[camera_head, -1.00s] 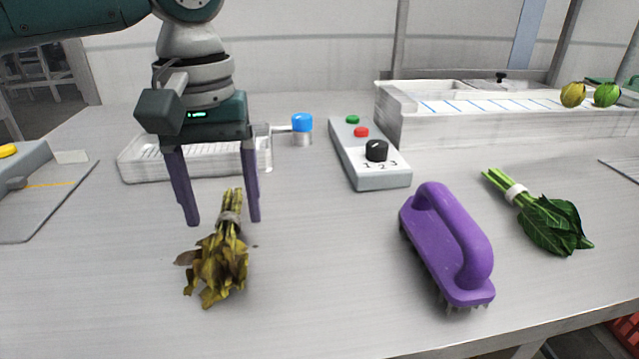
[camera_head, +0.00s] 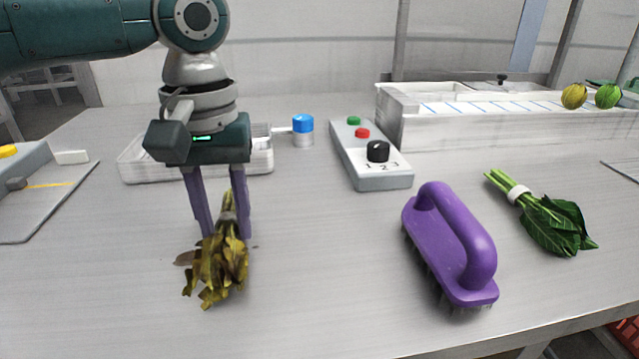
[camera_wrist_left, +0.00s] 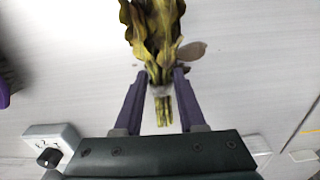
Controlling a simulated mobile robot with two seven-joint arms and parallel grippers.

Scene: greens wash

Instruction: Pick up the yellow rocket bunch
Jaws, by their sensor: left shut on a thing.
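The yellow rocket bunch (camera_head: 219,270) has wilted yellow-brown leaves and a pale band round its stems. It lies on the grey table at the left of the head view, leaves toward me. My left gripper (camera_head: 226,232) points down over it, its purple fingers on both sides of the stems and shut on the bunch. In the left wrist view the bunch (camera_wrist_left: 155,35) sits between the fingertips (camera_wrist_left: 160,80), gripped at the band. I cannot tell whether it is clear of the table. My right gripper is not in view.
A purple brush (camera_head: 450,245) and a green leafy bunch (camera_head: 550,220) lie to the right. A control box (camera_head: 370,155) with knob and buttons, a white tray (camera_head: 140,168) and a long white trough (camera_head: 420,132) stand behind. Clear table lies between bunch and brush.

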